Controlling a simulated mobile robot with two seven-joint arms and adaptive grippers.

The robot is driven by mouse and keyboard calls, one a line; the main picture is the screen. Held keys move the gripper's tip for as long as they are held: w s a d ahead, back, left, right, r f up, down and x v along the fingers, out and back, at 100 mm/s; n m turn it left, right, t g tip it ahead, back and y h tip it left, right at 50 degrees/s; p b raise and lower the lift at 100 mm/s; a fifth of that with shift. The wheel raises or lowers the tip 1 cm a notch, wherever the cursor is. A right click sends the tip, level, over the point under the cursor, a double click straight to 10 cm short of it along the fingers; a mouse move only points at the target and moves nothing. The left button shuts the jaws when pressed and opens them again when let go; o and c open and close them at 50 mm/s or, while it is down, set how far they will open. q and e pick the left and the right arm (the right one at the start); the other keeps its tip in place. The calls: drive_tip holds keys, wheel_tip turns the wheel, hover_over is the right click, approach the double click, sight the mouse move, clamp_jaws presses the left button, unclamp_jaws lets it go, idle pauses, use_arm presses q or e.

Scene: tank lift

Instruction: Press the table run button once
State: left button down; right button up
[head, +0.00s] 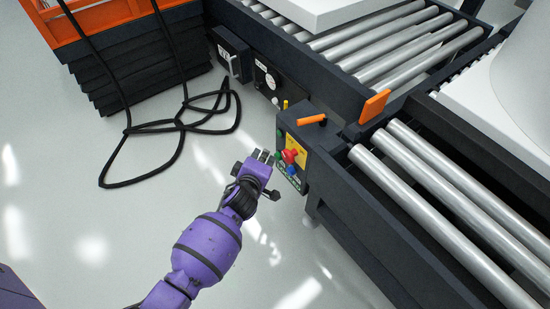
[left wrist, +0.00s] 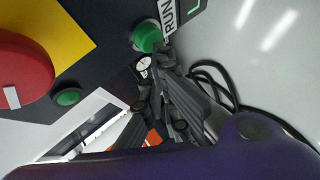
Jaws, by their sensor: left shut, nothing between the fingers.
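The table run button is a green button (left wrist: 147,37) beside a white label reading RUN (left wrist: 175,22) in the left wrist view. It sits on the dark control box (head: 313,150) at the corner of the roller table. The box also bears a red mushroom button (head: 289,156) on a yellow plate (left wrist: 55,30). My left gripper (head: 266,156) is shut and empty, just in front of the box face. In the left wrist view its fingertips (left wrist: 162,60) are close to the RUN button; I cannot tell whether they touch it. My right gripper is out of view.
A second green button (left wrist: 67,97) and a blue button (head: 292,171) are near the red one. An orange lever (head: 311,119) tops the box. Roller conveyors (head: 420,185) lie to the right. A black cable (head: 170,128) loops on the floor, beside an orange-topped lift (head: 100,18).

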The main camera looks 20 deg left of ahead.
use_arm(q)
drive_tip(key=shift+s+a+p, duration=0.35)
drive_tip(key=shift+s+a, duration=0.2)
drive_tip(key=shift+s, duration=0.2)
drive_tip(key=s+a+p, duration=0.1)
drive_tip(key=s+a, duration=0.1)
drive_tip(key=s+a+p, duration=0.1)
drive_tip(key=s, duration=0.1)
drive_tip(key=shift+s+a, duration=0.35)
idle(0.9)
